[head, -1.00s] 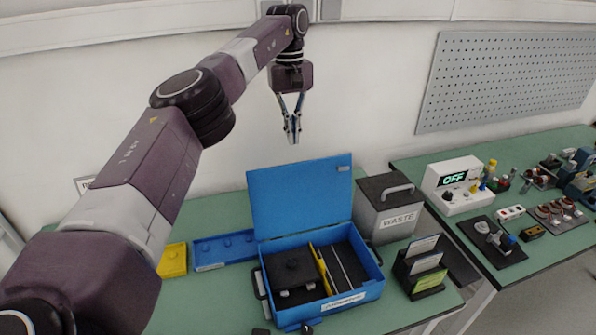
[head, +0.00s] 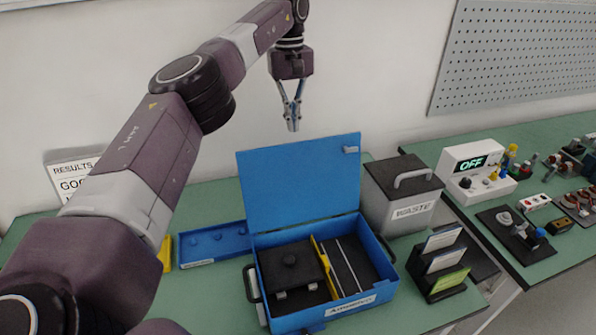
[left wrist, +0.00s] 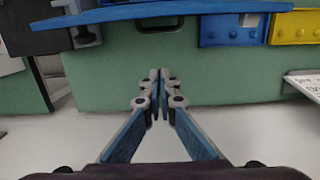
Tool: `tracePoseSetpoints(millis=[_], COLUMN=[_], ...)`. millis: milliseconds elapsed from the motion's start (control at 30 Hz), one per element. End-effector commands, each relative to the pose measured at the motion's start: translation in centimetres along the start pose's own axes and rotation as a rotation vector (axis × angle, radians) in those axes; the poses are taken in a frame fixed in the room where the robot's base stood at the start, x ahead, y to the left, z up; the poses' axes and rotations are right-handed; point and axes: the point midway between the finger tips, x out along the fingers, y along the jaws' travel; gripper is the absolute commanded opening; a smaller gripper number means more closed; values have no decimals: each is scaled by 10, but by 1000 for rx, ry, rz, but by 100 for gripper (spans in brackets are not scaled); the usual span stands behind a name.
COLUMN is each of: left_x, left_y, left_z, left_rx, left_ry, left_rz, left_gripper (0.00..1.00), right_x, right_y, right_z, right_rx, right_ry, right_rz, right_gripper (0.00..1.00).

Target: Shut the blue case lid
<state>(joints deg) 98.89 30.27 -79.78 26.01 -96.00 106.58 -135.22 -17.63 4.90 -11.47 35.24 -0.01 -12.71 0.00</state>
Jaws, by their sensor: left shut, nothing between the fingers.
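The blue case (head: 330,313) stands on the green bench with its blue lid (head: 300,185) open, upright along the back edge. My left gripper (head: 293,128) is shut and empty, pointing down above and behind the top edge of the lid. In the left wrist view its fingertips (left wrist: 160,75) meet, and the lid's edge (left wrist: 160,12) crosses the top of the picture, apart from them. My right gripper is not in view.
A grey waste bin (head: 390,208) stands close to the case's right, with a card holder (head: 438,265) in front. A blue tray (head: 214,243) lies left of the case. A white wall is behind, with a pegboard (head: 520,55) at right.

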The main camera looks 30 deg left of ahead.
Motion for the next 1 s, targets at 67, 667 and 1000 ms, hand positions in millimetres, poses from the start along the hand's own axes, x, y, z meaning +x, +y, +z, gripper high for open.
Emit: tracePoseSetpoints(millis=[67,667,1000], left_x=[14,94,105], left_y=[0,-2,-1], left_z=[-1,0,19], left_rx=[0,-1,2], left_ry=[0,-4,0], left_rz=[0,-4,0], left_gripper=[0,0,0], right_x=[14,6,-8], right_y=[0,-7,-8], right_z=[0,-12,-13], right_rx=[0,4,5], right_ry=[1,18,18], right_rz=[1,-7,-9], right_gripper=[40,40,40])
